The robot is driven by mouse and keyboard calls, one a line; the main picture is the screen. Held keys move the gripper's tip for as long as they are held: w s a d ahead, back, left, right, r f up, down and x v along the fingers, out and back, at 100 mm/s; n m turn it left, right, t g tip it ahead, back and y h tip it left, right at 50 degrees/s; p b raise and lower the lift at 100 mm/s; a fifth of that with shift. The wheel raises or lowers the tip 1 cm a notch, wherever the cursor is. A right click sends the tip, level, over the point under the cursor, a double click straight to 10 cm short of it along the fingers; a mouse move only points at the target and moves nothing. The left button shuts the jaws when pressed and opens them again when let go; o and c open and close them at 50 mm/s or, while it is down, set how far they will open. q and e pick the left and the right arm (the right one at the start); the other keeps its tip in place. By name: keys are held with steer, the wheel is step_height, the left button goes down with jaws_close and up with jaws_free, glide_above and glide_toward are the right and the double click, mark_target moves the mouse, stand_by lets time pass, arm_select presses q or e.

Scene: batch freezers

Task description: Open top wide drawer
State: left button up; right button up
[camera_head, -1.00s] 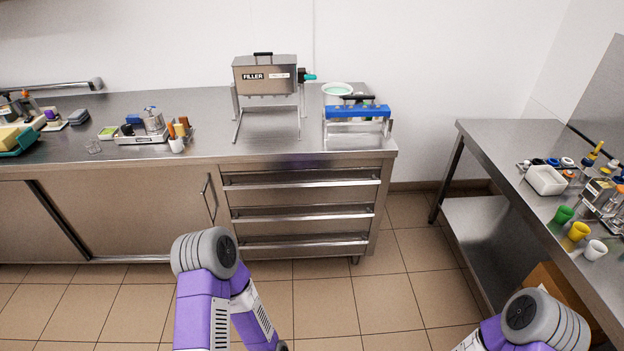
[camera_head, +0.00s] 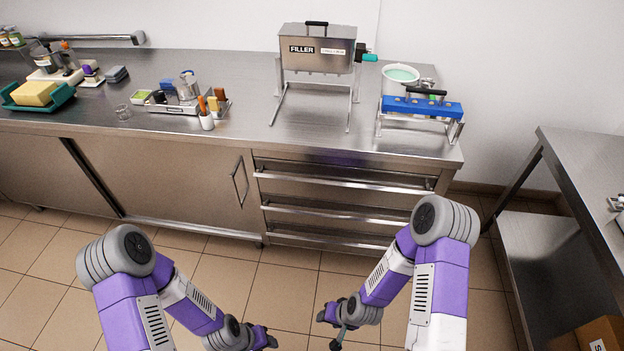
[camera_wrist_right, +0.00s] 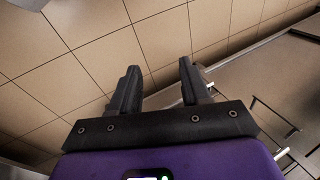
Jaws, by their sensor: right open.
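The top wide drawer (camera_head: 340,172) is the uppermost of three stacked steel drawers under the right end of the counter. It looks closed, with a long horizontal bar handle (camera_head: 345,183) along its front. My right gripper (camera_head: 332,330) is low over the floor in front of the drawers, apart from them. In the right wrist view (camera_wrist_right: 160,85) its two dark fingers are spread and empty. My left gripper (camera_head: 272,341) is low at the bottom of the head view, left of the right one. It is small there, and its jaw opening is unclear.
The steel counter (camera_head: 250,120) carries a filler machine (camera_head: 318,50), a blue-barred rack (camera_head: 420,107) and a green-filled bowl (camera_head: 400,76). A cabinet door with a handle (camera_head: 240,181) adjoins the drawers. A side table (camera_head: 590,170) and cardboard box (camera_head: 600,335) stand right. Tiled floor before the drawers is free.

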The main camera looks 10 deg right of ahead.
steer(key=w+f+m+t+h+b, duration=0.15)
steer(key=w+m+t, duration=0.4)
steer(key=w, duration=1.05)
steer(key=m+t+h+b, duration=0.5)
steer(key=m+t+h, duration=0.3)
steer(key=m+t, duration=0.3)
glide_toward(342, 186)
steer(key=w+r+g, duration=0.1)
steer(key=g, duration=0.1)
steer(key=shift+m+t+y, duration=0.25)
steer(key=shift+m, duration=0.1)
steer(key=b+x, duration=0.1)
steer(key=x, duration=0.5)
steer(key=shift+d+r, duration=0.2)
steer(key=shift+b+x, duration=0.4)
steer(key=shift+x, duration=0.55)
steer(key=shift+r, duration=0.15)
jaws_close()
